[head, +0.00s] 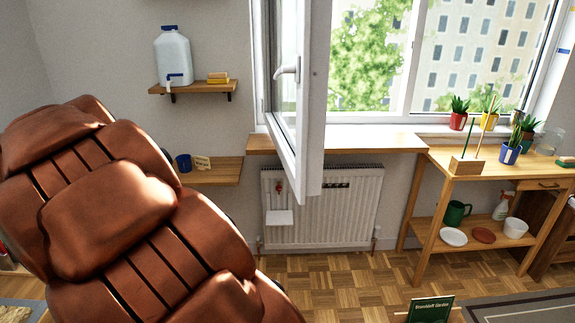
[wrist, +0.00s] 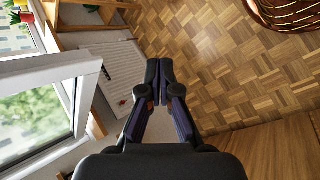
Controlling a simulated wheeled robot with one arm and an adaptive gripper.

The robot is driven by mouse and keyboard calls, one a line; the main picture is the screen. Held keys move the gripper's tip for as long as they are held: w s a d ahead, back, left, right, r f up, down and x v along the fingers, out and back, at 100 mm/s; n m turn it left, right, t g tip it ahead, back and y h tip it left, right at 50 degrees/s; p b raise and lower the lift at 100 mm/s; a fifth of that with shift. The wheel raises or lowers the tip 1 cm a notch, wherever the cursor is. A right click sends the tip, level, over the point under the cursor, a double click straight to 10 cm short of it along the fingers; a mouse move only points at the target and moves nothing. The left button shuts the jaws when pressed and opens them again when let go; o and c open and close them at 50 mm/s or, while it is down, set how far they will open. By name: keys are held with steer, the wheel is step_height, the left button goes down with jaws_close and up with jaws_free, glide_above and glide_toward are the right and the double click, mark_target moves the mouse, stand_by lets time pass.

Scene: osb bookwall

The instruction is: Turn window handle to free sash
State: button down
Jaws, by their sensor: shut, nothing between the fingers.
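The window sash (head: 312,110) is white-framed and stands swung inward, edge-on to the head camera. Its white handle (head: 287,72) is on the left face, with the lever pointing left, roughly level. The sash also shows at the left of the wrist view (wrist: 82,100), where I cannot see the handle. My gripper (wrist: 160,82) is shut and empty in the wrist view, to the right of the sash and apart from it. It points toward the radiator and floor. My gripper is not in the head view.
A brown leather recliner (head: 140,200) fills the left front. Beneath the window are a wooden sill (head: 370,140) and a radiator (head: 340,205). A wooden plant bench (head: 430,165) stands right. A wicker basket (wrist: 290,14) is at the wrist view's upper right. Parquet floor (head: 335,280) is open in front.

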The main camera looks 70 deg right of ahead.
steer(key=w+d+r+m+g+h+b, duration=0.1)
steer(key=w+d+r+m+g+h, duration=0.1)
steer(key=d, duration=0.5)
steer(key=w+d+r+m+g+h+b, duration=0.1)
steer(key=w+d+r+g+b, duration=0.15)
steer(key=d, duration=0.55)
steer(key=m+g+h+b, duration=0.1)
steer(key=m+g+b, duration=0.2)
steer(key=m+g, duration=0.1)
glide_toward(299, 159)
steer(key=x, duration=0.7)
steer(key=shift+d, duration=0.15)
